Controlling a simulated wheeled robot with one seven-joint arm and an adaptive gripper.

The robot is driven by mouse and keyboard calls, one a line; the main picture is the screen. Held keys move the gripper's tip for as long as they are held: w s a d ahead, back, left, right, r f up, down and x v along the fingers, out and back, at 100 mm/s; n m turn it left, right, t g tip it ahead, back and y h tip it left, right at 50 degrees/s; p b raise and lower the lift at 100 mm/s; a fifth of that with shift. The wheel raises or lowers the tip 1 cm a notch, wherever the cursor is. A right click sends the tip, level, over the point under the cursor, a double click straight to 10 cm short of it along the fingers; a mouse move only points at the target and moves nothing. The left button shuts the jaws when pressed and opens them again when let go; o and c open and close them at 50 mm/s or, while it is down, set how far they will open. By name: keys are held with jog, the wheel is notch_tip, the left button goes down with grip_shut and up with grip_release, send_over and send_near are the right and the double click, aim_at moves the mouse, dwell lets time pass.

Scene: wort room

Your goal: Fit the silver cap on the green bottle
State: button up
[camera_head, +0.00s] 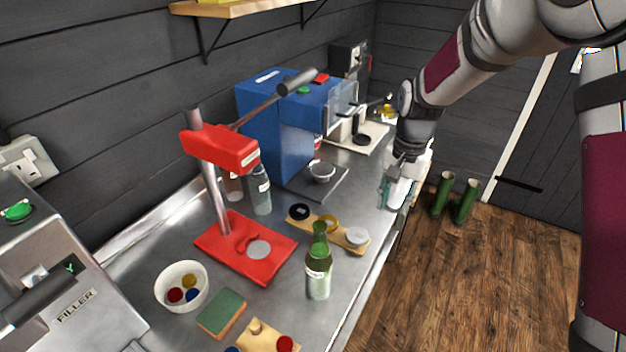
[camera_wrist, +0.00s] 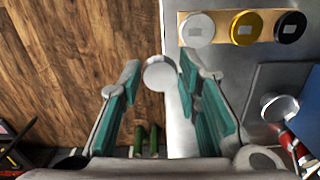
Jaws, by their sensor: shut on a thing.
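The green bottle (camera_head: 318,270) stands upright on the steel counter, in front of the red press, with its neck overlapping the wooden board in the head view. My gripper (camera_head: 389,190) is well behind and to the right of the bottle, over the counter's right edge, pointing down. In the wrist view, my gripper's teal-padded fingers (camera_wrist: 160,76) are shut on a small round silver cap (camera_wrist: 158,74) at the tips. In the head view the held cap cannot be made out. The bottle is not in the wrist view.
A wooden board (camera_head: 342,231) bears black, gold and silver round pieces. The red press (camera_head: 245,246), white bowl (camera_head: 181,286), green sponge (camera_head: 222,312) and blue machine (camera_head: 285,130) crowd the counter. Green cylinders (camera_head: 465,201) stand on the floor at right.

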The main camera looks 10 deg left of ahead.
jog(key=s+a+r+m+p, duration=0.1)
jog(key=s+a+r+m, duration=0.3)
jog(key=s+a+r, duration=0.4)
notch_tip(320, 180, up, 5)
jog(key=m, duration=0.4)
send_over(317, 225)
jog(key=shift+d+p, duration=0.1)
jog(key=shift+p, duration=0.35)
jog(key=shift+f+b, duration=1.25)
jog(key=shift+f, duration=1.15)
jog(key=shift+f+p, duration=1)
jog(key=shift+f, duration=0.1)
dwell(0.4)
jog(key=o, duration=0.7)
jog(key=shift+o, duration=0.2)
jog(key=o, duration=0.5)
jog(key=shift+o, duration=0.2)
